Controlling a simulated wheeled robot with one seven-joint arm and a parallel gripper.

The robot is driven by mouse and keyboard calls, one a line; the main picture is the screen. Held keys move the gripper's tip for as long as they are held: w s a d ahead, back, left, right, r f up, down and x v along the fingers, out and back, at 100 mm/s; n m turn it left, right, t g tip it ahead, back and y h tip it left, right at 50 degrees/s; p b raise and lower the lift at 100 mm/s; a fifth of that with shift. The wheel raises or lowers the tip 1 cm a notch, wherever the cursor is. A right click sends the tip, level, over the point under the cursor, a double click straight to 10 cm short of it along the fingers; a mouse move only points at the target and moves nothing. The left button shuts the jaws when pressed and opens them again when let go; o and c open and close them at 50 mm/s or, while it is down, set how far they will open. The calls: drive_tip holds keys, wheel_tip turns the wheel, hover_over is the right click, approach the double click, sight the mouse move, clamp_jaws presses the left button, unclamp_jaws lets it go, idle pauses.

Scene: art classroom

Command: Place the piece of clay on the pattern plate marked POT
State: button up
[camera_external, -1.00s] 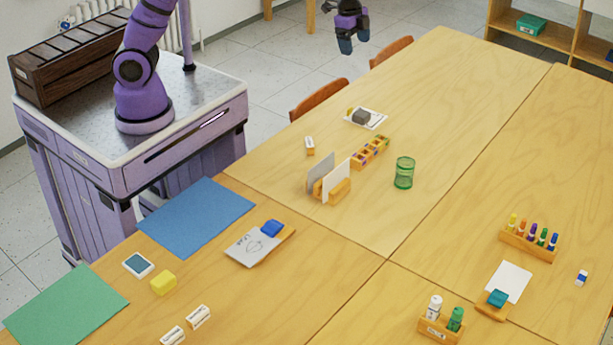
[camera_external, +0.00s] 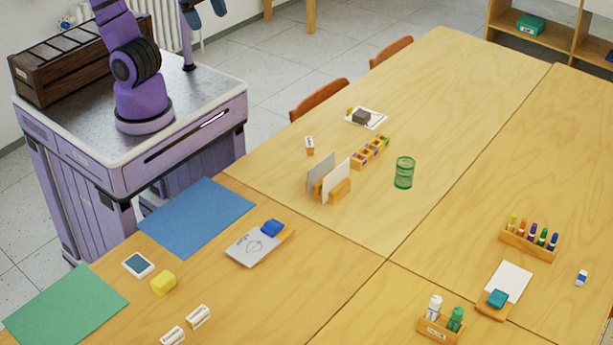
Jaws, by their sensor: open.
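My gripper (camera_external: 205,11) is at the top edge, above my base, and only its dark blue fingers show. They are apart with nothing visible between them. A grey block (camera_external: 361,117), possibly the clay, lies on a small white plate or sheet (camera_external: 378,122) at the far part of the table. A pale grey plate or sheet (camera_external: 252,250) with a line drawing and small writing lies nearer, with a blue block (camera_external: 270,227) at its upper right corner. I cannot read the writing, so I cannot tell which piece is marked POT. My gripper is far from all of these.
A yellow block (camera_external: 163,282), blue mat (camera_external: 197,217), green mat (camera_external: 66,308), upright card holder (camera_external: 338,190), row of small pots (camera_external: 370,152) and green cup (camera_external: 404,172) stand on the table. A marker rack (camera_external: 529,242) is right. Table centre is clear.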

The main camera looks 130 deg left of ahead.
drive_tip(key=s+d+f, duration=0.2)
drive_tip(key=s+d, duration=0.2)
drive_tip(key=s, duration=0.4)
drive_tip(key=shift+s+d+f+t+h, duration=0.2)
drive_tip(key=shift+t+h, duration=0.1)
drive_tip(key=shift+h, duration=0.1)
